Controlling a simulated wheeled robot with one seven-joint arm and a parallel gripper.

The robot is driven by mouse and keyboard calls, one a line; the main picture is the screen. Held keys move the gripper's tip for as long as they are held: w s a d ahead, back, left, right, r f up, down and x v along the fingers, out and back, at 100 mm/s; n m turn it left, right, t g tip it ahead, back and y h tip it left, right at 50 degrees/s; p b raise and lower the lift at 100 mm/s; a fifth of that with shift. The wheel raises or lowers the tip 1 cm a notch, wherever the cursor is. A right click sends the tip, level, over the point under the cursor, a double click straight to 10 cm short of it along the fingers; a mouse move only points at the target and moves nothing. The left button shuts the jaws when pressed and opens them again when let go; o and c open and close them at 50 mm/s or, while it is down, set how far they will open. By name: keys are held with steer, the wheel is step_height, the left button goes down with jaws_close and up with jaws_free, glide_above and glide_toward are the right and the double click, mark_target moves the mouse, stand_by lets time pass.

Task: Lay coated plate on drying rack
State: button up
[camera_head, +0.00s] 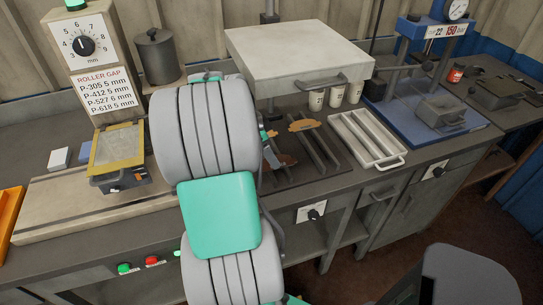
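A brown, plate-like piece (305,125) lies at the back of a dark tray with raised rails (322,150), right of my arm. Another brown patch (284,159) shows at the tray's left, partly hidden by my arm; I cannot tell whether it is a coated plate. A pale slotted rack (387,144) with a front handle stands right of the tray and looks empty. I cannot tell which of the two is the drying rack. My large grey and teal arm covers the middle of the view. Only a small part near my wrist shows beside the tray; my fingertips are hidden.
A roller-gap dial and sign stand at the left, by a yellowish panel (117,147) over a dark handled block. A lidded pot (157,57) stands behind. A pale hooded box (297,54) overhangs several white cups. A blue press (430,95) stands at the right.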

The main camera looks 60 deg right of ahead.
steer(key=v, duration=0.9)
steer(key=w+a+n+t, duration=0.2)
steer(key=w+a+n, duration=0.6)
steer(key=a, duration=0.2)
steer(key=a+f+n+t+y, duration=0.1)
steer(key=a+f+n+t, duration=0.1)
steer(key=a+n, duration=0.7)
steer(key=w+a+f+n+t+y, duration=0.1)
steer(key=a+n, duration=0.9)
steer(key=a, duration=1.1)
steer(key=shift+w+a+f+t+y+p, duration=0.2)
steer(key=shift+w+f+t+y+p, duration=0.1)
steer(key=shift+f+t+y, duration=0.4)
steer(key=shift+f, duration=0.1)
